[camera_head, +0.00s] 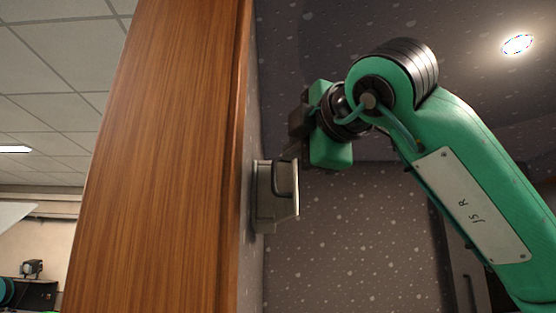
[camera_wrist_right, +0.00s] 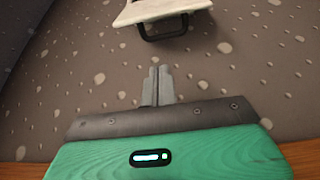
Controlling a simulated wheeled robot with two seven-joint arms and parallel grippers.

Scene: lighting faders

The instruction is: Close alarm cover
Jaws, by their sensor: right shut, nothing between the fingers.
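The alarm box with its pale cover (camera_head: 264,207) is mounted on the speckled wall beside the wooden edge. The cover has a dark loop handle (camera_head: 291,184). In the right wrist view, the pale cover (camera_wrist_right: 152,10) is at the top edge, cut off, with its black handle (camera_wrist_right: 164,34) hanging towards my fingers. I cannot tell how far open the cover is. My right gripper (camera_head: 293,153) is just above the box in the head view. Its fingers are shut and empty in the right wrist view (camera_wrist_right: 158,72), apart from the handle. My left gripper is not in view.
A tall wooden panel edge (camera_head: 165,150) stands left of the alarm box. The dark speckled wall (camera_head: 345,230) runs behind it. The space below my right arm and right of the box looks clear.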

